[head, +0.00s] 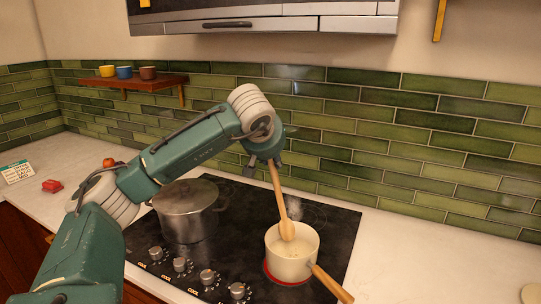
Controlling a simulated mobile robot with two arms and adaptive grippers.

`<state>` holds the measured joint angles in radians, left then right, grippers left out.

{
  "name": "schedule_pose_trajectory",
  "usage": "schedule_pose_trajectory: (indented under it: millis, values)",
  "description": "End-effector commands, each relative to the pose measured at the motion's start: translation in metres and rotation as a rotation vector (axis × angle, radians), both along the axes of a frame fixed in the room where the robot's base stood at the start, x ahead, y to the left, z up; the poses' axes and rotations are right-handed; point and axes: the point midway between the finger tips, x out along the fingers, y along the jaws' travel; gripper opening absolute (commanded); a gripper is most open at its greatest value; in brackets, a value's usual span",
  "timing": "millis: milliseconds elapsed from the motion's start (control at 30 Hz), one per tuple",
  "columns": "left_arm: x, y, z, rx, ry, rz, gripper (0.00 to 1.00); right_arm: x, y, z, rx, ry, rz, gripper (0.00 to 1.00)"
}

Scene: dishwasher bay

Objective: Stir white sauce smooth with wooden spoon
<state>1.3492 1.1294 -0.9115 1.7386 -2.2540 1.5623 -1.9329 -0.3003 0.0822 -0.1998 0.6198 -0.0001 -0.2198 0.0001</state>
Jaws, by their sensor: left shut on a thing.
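The white saucepan (290,267) with a wooden handle (331,284) stands on the front right burner, which glows red at its edge. Pale sauce (293,241) shows inside it. The wooden spoon (279,197) stands nearly upright, its head low over the sauce near the pan's middle; I cannot tell how deep the tip sits. My left gripper (268,161) is above the pan, shut on the upper end of the spoon. Its fingers are partly hidden by the wrist. My right gripper is not in view.
A steel pot with a lid (190,209) stands on the left of the black cooktop (334,216), close under my left arm. Cooktop knobs (180,264) line the front. A range hood (270,18) hangs above. The white counter (430,262) on the right is mostly clear.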

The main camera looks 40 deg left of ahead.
Motion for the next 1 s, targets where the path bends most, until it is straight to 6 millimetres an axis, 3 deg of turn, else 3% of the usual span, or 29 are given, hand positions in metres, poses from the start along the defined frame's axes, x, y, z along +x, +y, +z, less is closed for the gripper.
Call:
schedule_pose_trajectory:
  millis: [633,1000]
  values:
    - [-0.006,-0.020,-0.051,0.001,0.001,-0.002,0.00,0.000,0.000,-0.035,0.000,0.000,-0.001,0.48]
    - [-0.007,-0.025,-0.060,0.000,0.000,0.000,0.00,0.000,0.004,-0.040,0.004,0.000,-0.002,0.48]
